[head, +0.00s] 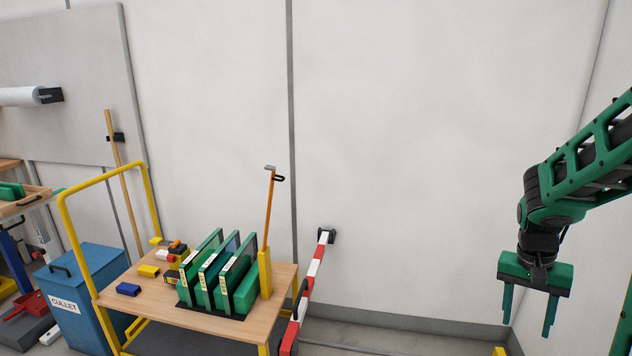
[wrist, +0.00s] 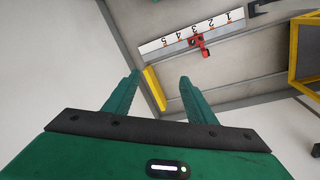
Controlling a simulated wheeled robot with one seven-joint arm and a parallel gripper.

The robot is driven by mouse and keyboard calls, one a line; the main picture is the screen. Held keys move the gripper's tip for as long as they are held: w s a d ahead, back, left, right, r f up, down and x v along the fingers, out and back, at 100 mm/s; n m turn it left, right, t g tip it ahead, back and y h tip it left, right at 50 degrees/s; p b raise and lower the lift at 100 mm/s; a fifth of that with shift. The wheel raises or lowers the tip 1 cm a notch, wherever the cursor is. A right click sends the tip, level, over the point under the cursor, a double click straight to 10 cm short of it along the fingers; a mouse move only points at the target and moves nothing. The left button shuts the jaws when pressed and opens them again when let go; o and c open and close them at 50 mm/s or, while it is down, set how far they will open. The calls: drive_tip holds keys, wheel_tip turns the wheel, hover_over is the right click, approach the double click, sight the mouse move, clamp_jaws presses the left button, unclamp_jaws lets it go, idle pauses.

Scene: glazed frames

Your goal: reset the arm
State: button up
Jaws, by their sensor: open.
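My gripper (head: 528,312) hangs at the right side of the head view, fingers pointing down, on my green and black arm. Its two green fingers are apart with nothing between them. In the wrist view my gripper (wrist: 160,85) also shows its fingers spread and empty. It is well to the right of the wooden-topped cart (head: 190,318) and touches nothing.
The yellow-framed cart carries several green-framed panes (head: 238,285) in a rack. A red-and-white barrier bar (head: 308,285) stands beside it. A blue cullet bin (head: 85,300) is at left. The wrist view shows a numbered strip (wrist: 190,36) with a red clip (wrist: 199,45).

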drive_tip(key=s+a+r+n+y, duration=0.1)
drive_tip(key=s+a+r, duration=0.2)
drive_tip(key=s, duration=0.6)
drive_tip(key=s+a+r+n+y, duration=0.1)
drive_tip(key=s+a+r, duration=0.3)
drive_tip(key=s, duration=0.5)
drive_tip(key=shift+s+a+r+n+t, duration=0.15)
drive_tip(key=shift+a+n+t, duration=0.25)
drive_tip(key=shift+a, duration=0.4)
